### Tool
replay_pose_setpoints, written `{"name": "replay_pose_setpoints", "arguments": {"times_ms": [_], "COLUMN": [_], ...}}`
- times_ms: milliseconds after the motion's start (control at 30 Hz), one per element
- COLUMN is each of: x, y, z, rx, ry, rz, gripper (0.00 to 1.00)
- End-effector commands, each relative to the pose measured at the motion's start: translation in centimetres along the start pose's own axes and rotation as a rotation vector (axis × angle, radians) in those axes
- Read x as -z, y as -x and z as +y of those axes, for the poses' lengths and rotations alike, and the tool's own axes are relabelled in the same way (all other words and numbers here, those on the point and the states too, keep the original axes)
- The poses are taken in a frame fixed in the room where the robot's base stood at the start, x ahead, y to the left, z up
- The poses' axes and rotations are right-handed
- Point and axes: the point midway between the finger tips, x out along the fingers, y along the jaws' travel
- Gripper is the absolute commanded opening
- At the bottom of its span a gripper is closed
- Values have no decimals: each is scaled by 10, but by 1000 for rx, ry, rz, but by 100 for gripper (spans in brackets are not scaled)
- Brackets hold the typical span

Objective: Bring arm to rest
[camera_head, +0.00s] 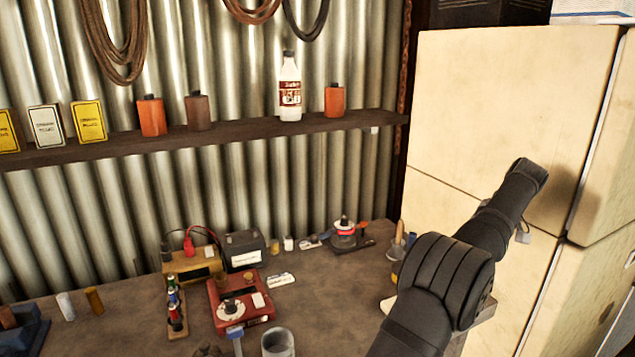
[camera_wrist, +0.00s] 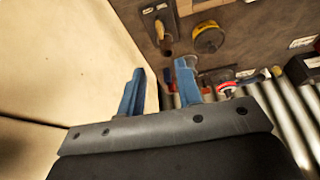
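My arm reaches up from the lower right in the head view, in front of the cream cabinet. My gripper (camera_wrist: 159,90) shows in the wrist view as two blue fingers standing apart, with nothing between them. In the head view my gripper's end is largely hidden behind the arm's own links. The gripper is beside the cream cabinet (camera_head: 510,110), high above the right end of the workbench (camera_head: 110,335). I cannot tell its exact distance from the cabinet.
The bench holds a red device (camera_head: 240,300), a black box (camera_head: 244,250), a grey cup (camera_head: 278,343) and small items. A shelf (camera_head: 230,137) with bottles and tins runs along the corrugated wall. The wrist view shows a yellow round tin (camera_wrist: 208,38) on the bench.

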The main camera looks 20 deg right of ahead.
Motion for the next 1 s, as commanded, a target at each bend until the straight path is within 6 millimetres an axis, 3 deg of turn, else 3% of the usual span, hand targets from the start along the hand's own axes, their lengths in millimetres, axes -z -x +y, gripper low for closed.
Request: {"name": "replay_pose_setpoints", "arguments": {"times_ms": [600,800,1000], "x": [-1,0,0], "y": [-122,-144,-150], "z": [0,0,0], "rx": [2,1,0], "ry": [-1,0,-1], "rz": [-1,0,0], "gripper": [32,32,32]}}
